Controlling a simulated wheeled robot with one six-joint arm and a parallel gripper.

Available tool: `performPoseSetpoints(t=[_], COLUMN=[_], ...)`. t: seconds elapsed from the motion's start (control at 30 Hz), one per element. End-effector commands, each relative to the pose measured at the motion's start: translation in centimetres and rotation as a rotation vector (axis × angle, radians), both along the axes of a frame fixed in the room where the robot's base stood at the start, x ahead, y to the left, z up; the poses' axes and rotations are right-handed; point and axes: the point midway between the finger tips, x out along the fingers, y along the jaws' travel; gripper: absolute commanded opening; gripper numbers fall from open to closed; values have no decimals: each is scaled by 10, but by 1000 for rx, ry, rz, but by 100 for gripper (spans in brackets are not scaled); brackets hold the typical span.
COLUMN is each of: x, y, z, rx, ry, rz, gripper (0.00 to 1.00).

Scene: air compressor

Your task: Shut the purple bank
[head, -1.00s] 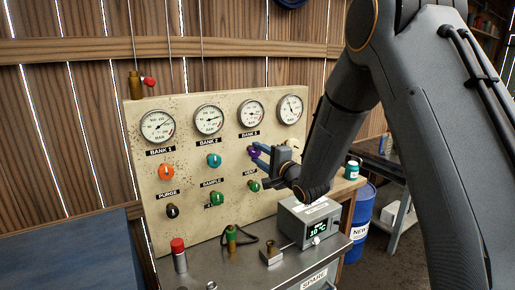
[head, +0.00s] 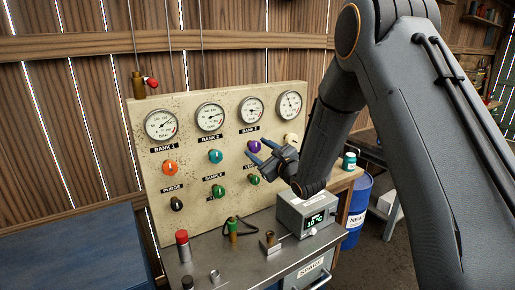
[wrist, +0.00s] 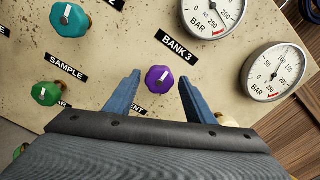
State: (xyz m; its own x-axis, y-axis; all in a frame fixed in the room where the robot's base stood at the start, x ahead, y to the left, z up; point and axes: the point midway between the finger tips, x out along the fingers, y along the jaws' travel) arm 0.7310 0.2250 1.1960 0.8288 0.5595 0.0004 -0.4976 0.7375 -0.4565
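The purple knob (head: 254,147) is the one under the "BANK 3" label on the cream panel (head: 236,133). In the wrist view the purple knob (wrist: 159,79) appears between my two blue fingertips, with a gap on each side. A white mark on its face points to the upper right in that view. My gripper (head: 259,151) is open and tilted in front of the panel; it also shows in the wrist view (wrist: 159,76). I cannot tell whether the fingertips reach around the knob or stop short of it.
Nearby are a teal knob (head: 215,156), an orange knob (head: 170,167), green lower knobs (head: 218,191) and a row of gauges (head: 211,116). Below stands a grey box with a display (head: 308,212) on the metal bench (head: 245,262). A blue drum (head: 357,205) stands at the right.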

Motion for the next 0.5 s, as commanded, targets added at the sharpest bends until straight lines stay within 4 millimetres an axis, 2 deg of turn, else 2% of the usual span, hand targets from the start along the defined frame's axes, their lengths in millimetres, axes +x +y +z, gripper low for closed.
performPoseSetpoints(t=[0.23, 0.5], x=[-4, -28], y=[-3, -19], z=[0, 0], rx=[-1, -3], ry=[0, 0], rz=[0, -1], gripper=[49, 49])
